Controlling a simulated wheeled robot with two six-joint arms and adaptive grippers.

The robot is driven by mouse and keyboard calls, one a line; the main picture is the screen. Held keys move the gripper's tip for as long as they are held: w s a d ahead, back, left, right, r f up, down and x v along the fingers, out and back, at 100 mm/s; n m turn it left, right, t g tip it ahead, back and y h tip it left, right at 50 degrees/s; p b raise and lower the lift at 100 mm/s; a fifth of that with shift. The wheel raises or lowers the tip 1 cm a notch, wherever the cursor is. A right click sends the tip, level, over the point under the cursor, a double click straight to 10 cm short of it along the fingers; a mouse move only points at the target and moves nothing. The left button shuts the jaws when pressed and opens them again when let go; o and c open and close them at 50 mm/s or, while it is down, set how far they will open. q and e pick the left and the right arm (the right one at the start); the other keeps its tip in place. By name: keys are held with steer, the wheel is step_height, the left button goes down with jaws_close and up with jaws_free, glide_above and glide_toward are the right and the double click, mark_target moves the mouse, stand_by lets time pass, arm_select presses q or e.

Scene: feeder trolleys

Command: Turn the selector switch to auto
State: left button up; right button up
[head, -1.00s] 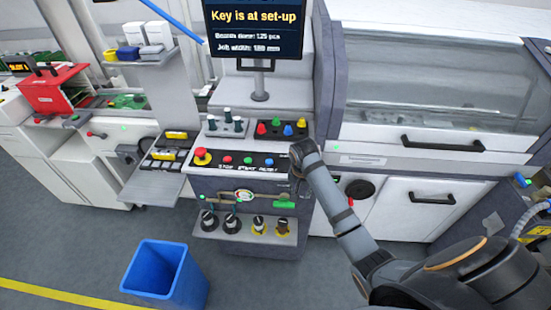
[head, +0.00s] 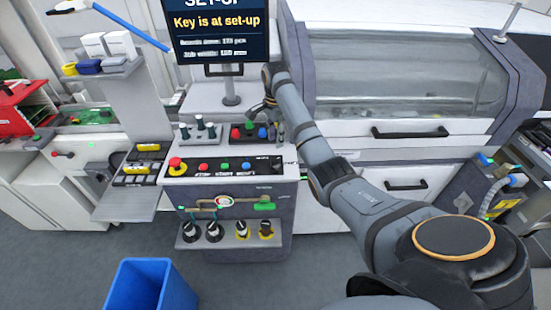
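The control panel (head: 222,178) is a dark strip with a red mushroom button on a yellow base, then red, green and blue buttons. At its right end is a small dark spot (head: 276,164) that may be the selector switch; its pointer is too small to read. The screen (head: 217,40) reads "Key is at set-up". My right gripper (head: 270,112) points down above and behind the panel's right end, by the tray of coloured knobs. It appears apart from the panel. Its fingers are small and dark, so I cannot tell their opening. My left gripper is out of view.
A tray of coloured knobs (head: 236,133) and a rack of dark-topped pegs (head: 199,132) stand behind the panel. A shelf (head: 227,243) below holds several nozzles. A blue bin (head: 150,285) stands on the floor in front. A glazed machine (head: 400,75) is at right.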

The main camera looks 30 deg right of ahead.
mark_target(275, 163)
step_height(275, 163, down, 10)
steer(key=shift+p, duration=0.6)
jaws_close()
